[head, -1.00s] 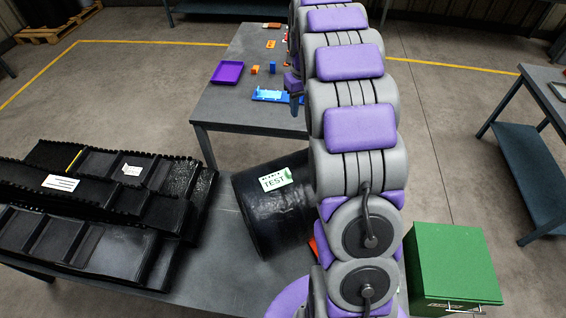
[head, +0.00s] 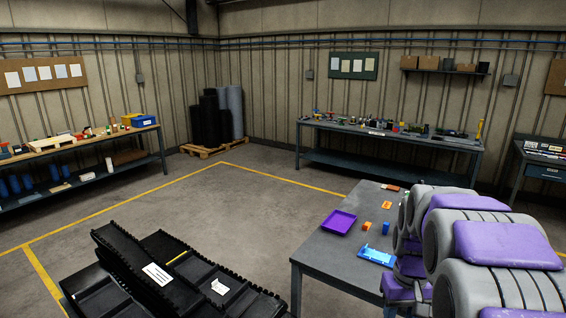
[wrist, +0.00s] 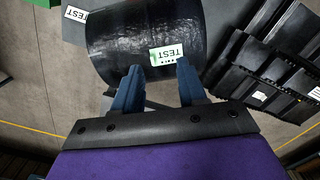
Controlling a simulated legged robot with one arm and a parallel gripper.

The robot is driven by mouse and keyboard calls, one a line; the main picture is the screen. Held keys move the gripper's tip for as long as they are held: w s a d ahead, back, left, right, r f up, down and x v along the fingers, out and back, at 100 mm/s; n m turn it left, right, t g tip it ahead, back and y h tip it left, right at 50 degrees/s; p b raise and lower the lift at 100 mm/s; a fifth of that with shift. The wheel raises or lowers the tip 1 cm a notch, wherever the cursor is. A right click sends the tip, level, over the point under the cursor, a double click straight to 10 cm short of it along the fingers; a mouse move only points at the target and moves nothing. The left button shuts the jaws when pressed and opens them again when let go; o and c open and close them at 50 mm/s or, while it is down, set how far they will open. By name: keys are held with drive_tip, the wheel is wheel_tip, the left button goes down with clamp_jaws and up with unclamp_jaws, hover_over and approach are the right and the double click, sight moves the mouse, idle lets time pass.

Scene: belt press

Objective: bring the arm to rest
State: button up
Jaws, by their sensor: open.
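My gripper (wrist: 155,82) shows in the wrist view with its two blue fingers apart and nothing between them. Beyond the fingertips is a black cylinder (wrist: 120,38) with TEST labels; I cannot tell the gap between them. In the head view my grey and purple arm stands at the lower right, bent over the near table's right side. The gripper's fingers are not clear there.
A grey table (head: 325,250) holds a purple tray (head: 338,222), a blue part (head: 376,256) and small orange blocks. Black belt pieces (head: 150,275) lie at lower left. Workbenches line the walls.

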drive_tip(key=s+a+f+b, duration=0.2)
drive_tip(key=s+a+f, duration=0.1)
drive_tip(key=s, duration=0.6)
drive_tip(key=s+a+f+b, duration=0.3)
drive_tip(key=s+a+f, duration=0.1)
drive_tip(key=s, duration=0.5)
drive_tip(key=s+a+f+g+b, duration=0.1)
drive_tip(key=s+a+f+b, duration=0.1)
drive_tip(key=s, duration=0.7)
drive_tip(key=shift+s+a+f, duration=0.4)
drive_tip(key=shift+a+f, duration=0.25)
drive_tip(key=shift+a, duration=0.4)
